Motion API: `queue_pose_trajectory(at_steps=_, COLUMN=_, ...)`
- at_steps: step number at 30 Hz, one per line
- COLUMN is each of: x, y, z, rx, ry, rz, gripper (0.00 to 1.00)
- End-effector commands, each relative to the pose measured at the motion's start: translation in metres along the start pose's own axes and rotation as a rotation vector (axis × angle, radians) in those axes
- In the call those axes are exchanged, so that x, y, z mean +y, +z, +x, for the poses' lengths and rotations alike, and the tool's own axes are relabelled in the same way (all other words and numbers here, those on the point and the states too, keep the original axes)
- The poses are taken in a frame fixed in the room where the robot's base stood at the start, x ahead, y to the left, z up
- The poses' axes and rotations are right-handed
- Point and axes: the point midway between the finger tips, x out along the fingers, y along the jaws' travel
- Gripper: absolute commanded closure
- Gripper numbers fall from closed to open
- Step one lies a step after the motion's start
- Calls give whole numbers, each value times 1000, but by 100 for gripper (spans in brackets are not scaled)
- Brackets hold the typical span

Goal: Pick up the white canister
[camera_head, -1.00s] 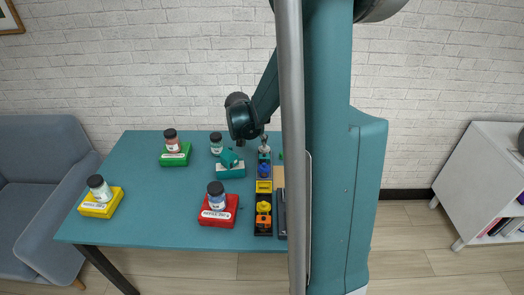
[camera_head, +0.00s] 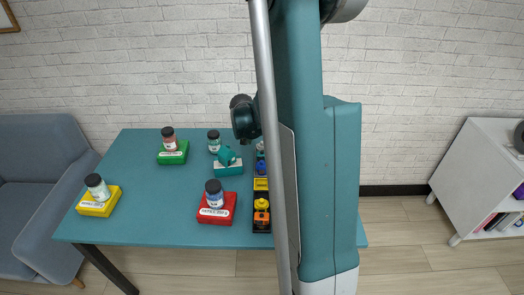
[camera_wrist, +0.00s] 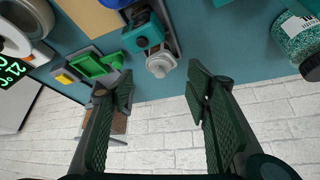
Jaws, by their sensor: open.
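The small white canister (camera_wrist: 160,63) stands at the end of a row of coloured canisters in a narrow dark tray, beside a teal one (camera_wrist: 145,34). In the wrist view it is just beyond the space between my fingertips, nearer the left finger. My gripper (camera_wrist: 155,84) is open and empty, its two ridged fingers apart and not visibly touching anything. In the head view my own arm hides the gripper's fingers and most of the white canister's end of the tray.
Jars with dark lids stand on a yellow block (camera_head: 93,208), a red block (camera_head: 214,216) and a green block (camera_head: 173,157). A glittery green jar (camera_wrist: 297,38) is to the right in the wrist view; a green holder (camera_wrist: 95,66) is left. The table's (camera_head: 150,200) left middle is clear.

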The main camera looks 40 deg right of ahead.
Motion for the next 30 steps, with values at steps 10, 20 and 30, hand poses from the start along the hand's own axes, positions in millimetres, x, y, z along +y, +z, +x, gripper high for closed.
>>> queue_pose_trajectory(at_steps=10, x=0, y=0, z=16, rx=0, ry=0, rz=0, gripper=52)
queue_pose_trajectory(at_steps=20, x=0, y=1, z=19, rx=0, ry=0, rz=0, gripper=52)
queue_pose_trajectory(at_steps=30, x=1, y=3, z=51, rx=0, ry=-1, rz=1, gripper=52)
